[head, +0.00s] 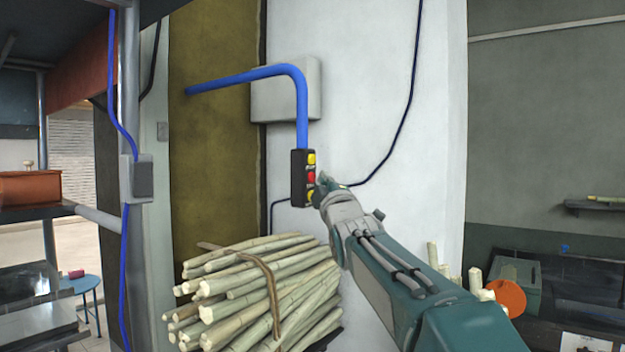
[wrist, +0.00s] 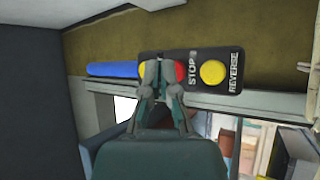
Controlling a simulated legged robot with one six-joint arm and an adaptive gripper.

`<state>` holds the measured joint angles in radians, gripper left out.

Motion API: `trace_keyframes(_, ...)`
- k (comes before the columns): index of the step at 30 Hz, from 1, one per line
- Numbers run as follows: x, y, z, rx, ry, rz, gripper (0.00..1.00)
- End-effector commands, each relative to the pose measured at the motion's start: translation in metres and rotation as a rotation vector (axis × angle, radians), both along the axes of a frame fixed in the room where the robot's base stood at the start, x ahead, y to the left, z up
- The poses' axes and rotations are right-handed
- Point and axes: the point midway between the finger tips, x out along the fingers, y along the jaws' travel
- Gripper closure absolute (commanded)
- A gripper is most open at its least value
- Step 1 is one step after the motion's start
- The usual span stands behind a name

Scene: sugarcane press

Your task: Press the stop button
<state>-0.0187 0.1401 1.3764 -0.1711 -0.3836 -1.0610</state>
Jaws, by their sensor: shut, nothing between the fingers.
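The control box (head: 297,178) is black and hangs from a blue pipe in the head view, with a yellow button at top, a red one in the middle and a yellow one below. The red stop button (head: 311,176) also shows in the wrist view (wrist: 180,71), partly covered by my fingers, beside the word STOP. The yellow reverse button (wrist: 213,72) is clear to its right. My gripper (wrist: 161,75) is shut and empty, its tips over the red button's left side in the wrist view. I cannot tell whether they touch it. In the head view my gripper (head: 322,184) is right beside the box.
A blue pipe (head: 303,110) holds the box from above. A tied bundle of sugarcane (head: 255,290) stands below it. A white wall (head: 380,70) is behind. An orange round object (head: 508,296) lies at the right.

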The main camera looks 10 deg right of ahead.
Motion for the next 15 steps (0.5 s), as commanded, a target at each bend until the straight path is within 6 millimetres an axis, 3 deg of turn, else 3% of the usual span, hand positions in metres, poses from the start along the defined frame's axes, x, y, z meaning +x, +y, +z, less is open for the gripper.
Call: trace_keyframes(15, 0.0046, 0.0049, 0.0017, 0.0, 0.0, 0.0, 1.0)
